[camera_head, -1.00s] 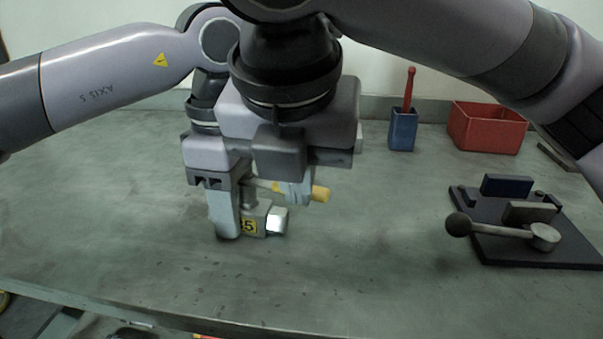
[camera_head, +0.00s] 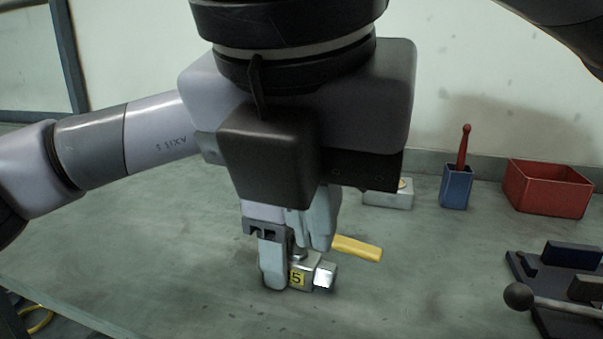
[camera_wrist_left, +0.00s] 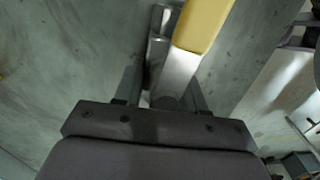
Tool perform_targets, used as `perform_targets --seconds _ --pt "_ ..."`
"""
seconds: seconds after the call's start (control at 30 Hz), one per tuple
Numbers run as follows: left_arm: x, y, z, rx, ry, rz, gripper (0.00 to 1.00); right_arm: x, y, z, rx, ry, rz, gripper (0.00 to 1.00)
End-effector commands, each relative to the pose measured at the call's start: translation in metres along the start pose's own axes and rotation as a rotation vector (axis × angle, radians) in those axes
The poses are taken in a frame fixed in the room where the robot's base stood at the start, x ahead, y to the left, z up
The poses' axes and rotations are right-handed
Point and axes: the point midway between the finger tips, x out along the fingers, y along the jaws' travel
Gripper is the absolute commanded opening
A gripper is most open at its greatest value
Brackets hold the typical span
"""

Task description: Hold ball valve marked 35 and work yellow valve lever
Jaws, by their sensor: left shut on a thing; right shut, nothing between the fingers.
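The ball valve (camera_head: 305,274) is a small metal body on the bench with a yellow tag; only a "5" shows beside my finger. The yellow lever (camera_head: 358,248) points right from the valve. In the left wrist view the yellow lever (camera_wrist_left: 205,24) and its bare metal stem show between my fingers.
A grey block (camera_head: 390,196) stands behind the gripper. A blue holder with a red-handled tool (camera_head: 456,187) and a red bin (camera_head: 548,190) stand at the back right. A dark fixture with a ball-ended lever (camera_head: 545,300) lies at the right. The bench at left is clear.

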Motion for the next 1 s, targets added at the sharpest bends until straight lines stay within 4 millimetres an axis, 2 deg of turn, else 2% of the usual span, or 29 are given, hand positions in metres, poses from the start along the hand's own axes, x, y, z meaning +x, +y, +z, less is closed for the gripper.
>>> perform_targets --seconds 0.03,0.2,0.4,0.57,0.83,1.0 --pt "0.001 0.0 -0.001 -0.001 0.002 -0.001 0.0 -0.008 0.001 0.0 0.002 -0.003 0.002 0.0" --pt "0.001 0.0 -0.001 -0.001 0.002 -0.001 0.0 -0.023 0.001 0.001 0.001 -0.002 0.0 0.0" --pt "0.001 0.0 0.0 -0.001 0.002 -0.001 0.0 -0.03 0.001 0.002 0.073 0.003 -0.032 0.0" --pt "0.001 0.0 0.0 -0.001 0.002 -0.001 0.0 -0.029 0.0 0.003 0.14 0.009 -0.061 0.0" --pt "0.001 0.0 0.0 -0.001 0.002 -0.002 0.0 -0.002 -0.002 0.002 0.137 0.013 -0.06 0.0" --pt "0.001 0.0 0.0 0.0 0.002 -0.001 0.0 0.036 -0.005 0.003 0.14 0.009 -0.061 0.0"
